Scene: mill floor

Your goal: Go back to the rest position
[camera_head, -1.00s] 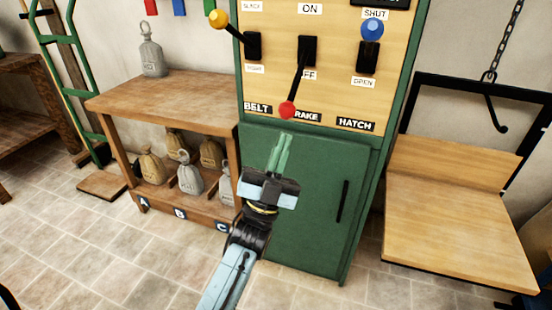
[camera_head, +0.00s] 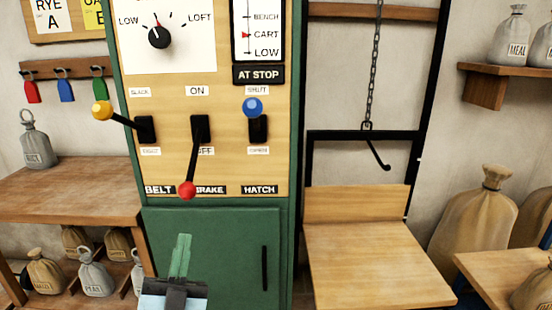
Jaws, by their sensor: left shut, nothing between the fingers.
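My left gripper (camera_head: 180,256) is at the bottom of the head view, in front of the green cabinet door (camera_head: 220,250). Its green fingers are together, with nothing between them, and point up. The control panel (camera_head: 270,160) stands behind it. The red-knobbed brake lever (camera_head: 187,189) hangs down toward OFF, above the gripper and apart from it. The yellow-knobbed belt lever (camera_head: 102,111) points left toward its upper label. The blue-knobbed hatch lever (camera_head: 252,107) is up at SHUT. My right gripper is out of view.
A wooden table (camera_head: 60,190) with sacks under it stands at left. A wooden hoist platform (camera_head: 375,265) with a chain and hook (camera_head: 380,155) is at right. Large sacks (camera_head: 480,225) stand beyond it, by another table (camera_head: 500,275). A dial (camera_head: 159,37) and an AT STOP sign (camera_head: 258,75) are above the levers.

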